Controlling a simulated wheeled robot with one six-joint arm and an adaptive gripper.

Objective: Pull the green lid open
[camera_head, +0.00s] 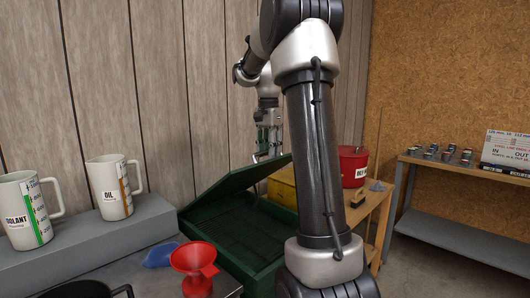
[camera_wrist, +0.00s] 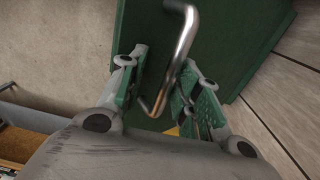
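The green lid (camera_head: 233,184) belongs to a dark green box (camera_head: 262,262). In the head view it is tilted, its right side raised, with a dark recess in front. In the wrist view the lid (camera_wrist: 228,45) fills the upper middle, with a bent metal handle (camera_wrist: 179,50) on it. My gripper (camera_head: 268,152) is by the lid's raised far edge. In the wrist view my gripper (camera_wrist: 164,62) has its two green-padded fingers apart, one on each side of the handle. Gaps show beside the bar; I see no firm grip. My arm hides part of the box's right side.
A yellow container (camera_head: 283,188) and a red can (camera_head: 352,166) stand behind the box on a wooden bench (camera_head: 374,205). A red funnel (camera_head: 196,262), a blue cloth-like item (camera_head: 160,254) and two white jugs (camera_head: 113,188) are at left. A plank wall stands close behind.

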